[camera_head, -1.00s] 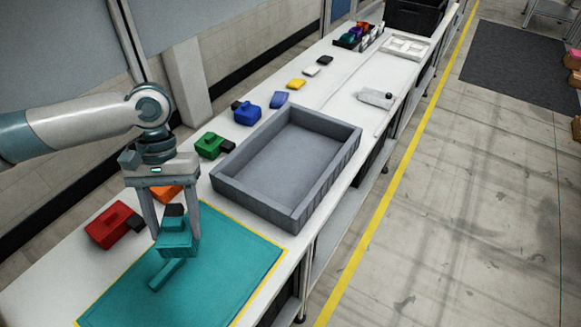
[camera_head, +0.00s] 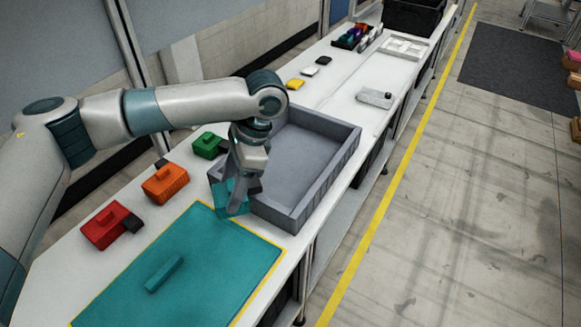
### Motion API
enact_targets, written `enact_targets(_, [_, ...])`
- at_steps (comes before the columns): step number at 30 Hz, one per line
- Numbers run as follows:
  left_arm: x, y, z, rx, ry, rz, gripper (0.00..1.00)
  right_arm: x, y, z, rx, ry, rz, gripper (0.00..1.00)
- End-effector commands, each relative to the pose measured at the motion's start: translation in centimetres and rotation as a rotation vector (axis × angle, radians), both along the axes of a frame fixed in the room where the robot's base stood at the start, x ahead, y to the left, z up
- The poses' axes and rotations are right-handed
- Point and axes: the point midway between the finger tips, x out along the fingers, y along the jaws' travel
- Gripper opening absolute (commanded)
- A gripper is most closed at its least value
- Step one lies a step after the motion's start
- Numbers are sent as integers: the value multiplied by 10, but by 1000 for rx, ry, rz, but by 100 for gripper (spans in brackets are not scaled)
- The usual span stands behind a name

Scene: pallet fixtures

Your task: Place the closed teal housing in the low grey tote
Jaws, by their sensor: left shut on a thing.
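The teal housing (camera_head: 230,199) is held in my left gripper (camera_head: 236,194), at the near left corner of the low grey tote (camera_head: 281,215). It looks to be in front of or over the tote's near wall; I cannot tell how high. The gripper's fingers partly hide the housing. The inside of the tote that shows is empty. My left arm hides the tote's far left corner. A teal bar-shaped piece (camera_head: 164,275) lies on the teal mat. My right gripper is not in view.
A teal mat (camera_head: 215,270) with a yellow border lies in front of the tote. Red (camera_head: 104,226), orange (camera_head: 165,182) and green (camera_head: 207,145) housings stand along the left side of the bench. A grey block (camera_head: 375,97) lies beyond the tote.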

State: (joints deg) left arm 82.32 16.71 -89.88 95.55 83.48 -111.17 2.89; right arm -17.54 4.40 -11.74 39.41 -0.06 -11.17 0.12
Motion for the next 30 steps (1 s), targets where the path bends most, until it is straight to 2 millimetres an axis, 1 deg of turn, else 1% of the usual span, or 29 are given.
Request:
enact_targets(1, [4,-11,-1,0,-1,-84,29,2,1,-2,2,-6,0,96])
enact_targets(3, [11,-22,-1,0,0,-202,29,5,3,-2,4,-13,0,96])
enact_targets(17, [45,-99,1,-3,-1,-945,29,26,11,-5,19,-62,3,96])
enact_targets(30, [76,-171,15,-5,-3,-1675,29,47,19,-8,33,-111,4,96])
